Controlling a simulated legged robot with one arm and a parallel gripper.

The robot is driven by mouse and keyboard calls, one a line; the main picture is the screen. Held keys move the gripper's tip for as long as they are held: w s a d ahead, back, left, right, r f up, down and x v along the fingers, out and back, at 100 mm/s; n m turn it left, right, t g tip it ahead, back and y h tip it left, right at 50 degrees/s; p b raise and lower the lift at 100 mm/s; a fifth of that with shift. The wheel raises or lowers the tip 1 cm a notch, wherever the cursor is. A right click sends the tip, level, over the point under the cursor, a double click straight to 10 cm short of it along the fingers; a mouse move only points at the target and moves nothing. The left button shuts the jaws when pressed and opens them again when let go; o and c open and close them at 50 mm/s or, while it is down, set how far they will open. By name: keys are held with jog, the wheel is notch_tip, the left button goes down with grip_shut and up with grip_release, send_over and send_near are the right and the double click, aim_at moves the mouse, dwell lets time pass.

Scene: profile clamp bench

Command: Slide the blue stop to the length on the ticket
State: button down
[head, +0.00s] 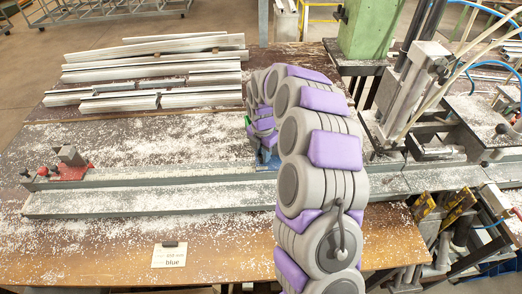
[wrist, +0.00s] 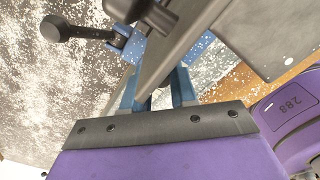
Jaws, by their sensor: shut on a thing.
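The blue stop (head: 266,160) sits on the long grey profile rail (head: 160,175), mostly hidden behind my arm in the head view. In the wrist view the blue stop (wrist: 133,48) shows blue patches beside a dark lever with a round knob and a grey upright part. My gripper (wrist: 158,90) is shut on the stop, its fingers on either side of the grey part. The fingertips are hidden in the head view.
A red stop (head: 70,166) with a grey block sits at the rail's left end. Cut profiles (head: 155,65) lie stacked at the back. A clamp machine (head: 425,80) with hoses stands at right. White chips litter the bench and rail. The rail between the two stops looks free of large objects.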

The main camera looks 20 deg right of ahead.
jog(key=shift+s+a+f, duration=0.2)
jog(key=shift+s+a, duration=0.05)
jog(key=shift+a, duration=0.15)
jog(key=c, duration=0.9)
grip_release()
jog(key=shift+s+a+r, duration=0.1)
jog(key=shift+a+r, duration=0.1)
jog(key=shift+a, duration=0.1)
jog(key=shift+w+d, duration=0.2)
jog(key=shift+d, duration=0.25)
jog(key=shift+d+r, duration=0.25)
jog(key=shift+d, duration=0.05)
notch_tip(320, 180, up, 17)
jog(key=p, duration=0.3)
jog(key=shift+a+f, duration=0.15)
jog(key=shift+a, duration=0.2)
jog(key=shift+w, duration=0.1)
